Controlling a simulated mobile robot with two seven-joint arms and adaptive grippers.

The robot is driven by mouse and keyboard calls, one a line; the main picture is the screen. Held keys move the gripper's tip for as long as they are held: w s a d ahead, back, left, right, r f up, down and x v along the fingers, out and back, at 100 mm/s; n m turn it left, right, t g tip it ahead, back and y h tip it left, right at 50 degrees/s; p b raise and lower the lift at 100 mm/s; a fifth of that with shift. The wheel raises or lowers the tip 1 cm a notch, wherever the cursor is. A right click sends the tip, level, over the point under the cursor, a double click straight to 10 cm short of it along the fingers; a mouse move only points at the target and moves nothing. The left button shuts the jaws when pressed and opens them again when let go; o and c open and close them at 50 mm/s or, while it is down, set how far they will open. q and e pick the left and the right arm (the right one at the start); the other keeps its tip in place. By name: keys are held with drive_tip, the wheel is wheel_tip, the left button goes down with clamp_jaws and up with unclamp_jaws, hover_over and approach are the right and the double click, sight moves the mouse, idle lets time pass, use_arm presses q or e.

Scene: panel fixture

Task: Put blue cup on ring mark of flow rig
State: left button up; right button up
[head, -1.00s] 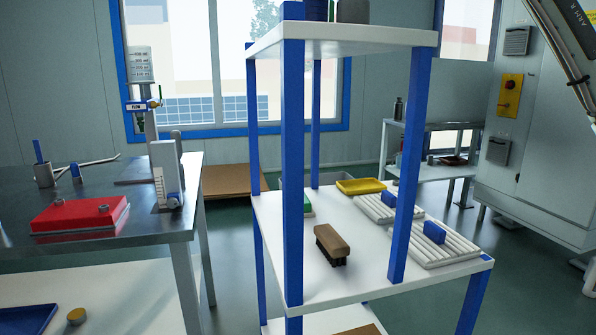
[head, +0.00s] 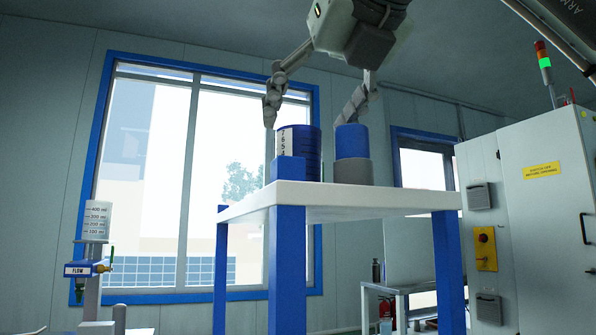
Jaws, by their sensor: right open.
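The blue cup (head: 313,148) stands upright on the top shelf of the rack, with a white numbered scale on its side. A blue post top hides part of its lower front. My right gripper (head: 311,121) is open and points down at the cup from above, one finger at its left and the other towards its right. I cannot tell whether a finger touches it. The flow rig (head: 91,270) stands at the lower left, with a graduated clear vessel and a FLOW label. Its ring mark is not visible. My left gripper is not in view.
A blue-topped grey cylinder (head: 352,158) stands close right of the cup, near my right finger. The white shelf (head: 340,196) rests on blue posts (head: 286,262). A grey cabinet (head: 535,215) stands at the right, a window (head: 150,170) behind.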

sight(299, 140)
drive_tip(key=x, duration=0.4)
drive_tip(key=shift+w+f, duration=0.1)
drive_tip(key=shift+f, duration=0.2)
drive_tip(key=c, duration=1)
